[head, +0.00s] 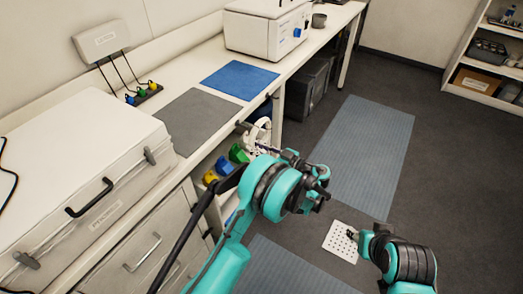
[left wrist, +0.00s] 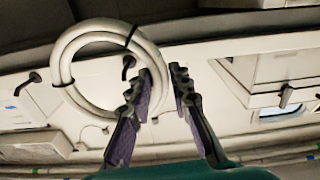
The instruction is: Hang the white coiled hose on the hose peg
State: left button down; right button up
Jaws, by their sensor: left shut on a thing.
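The white coiled hose (left wrist: 62,62), a ring bound with dark ties, shows in the left wrist view at upper left. It also shows in the head view (head: 259,131), at the bench's front edge. My left gripper (left wrist: 160,78) is shut on the right side of the coil; its fingers partly cover the hose there. A dark peg (left wrist: 128,62) shows inside the ring's outline; I cannot tell whether the coil is on it or in front of it. In the head view my left gripper (head: 268,148) is partly hidden by its wrist. My right gripper (head: 353,236) is low at the right, fingers unclear.
Another dark peg (left wrist: 35,77) shows left of the coil. Yellow, blue and green bins (head: 238,153) are beneath the bench edge. A grey mat (head: 198,118) and blue mat (head: 240,79) lie on the bench. Open floor with a blue-grey mat (head: 370,150) is at right.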

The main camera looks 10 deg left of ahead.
pick_arm(q)
jog(key=w+a+f, duration=0.2)
jog(key=a+f, duration=0.1)
jog(key=a, duration=0.4)
jog(key=shift+w+a, duration=0.15)
jog(key=shift+w, duration=0.15)
dwell(0.4)
jog(key=c, duration=1.3)
grip_release()
jog(key=v, duration=1.2)
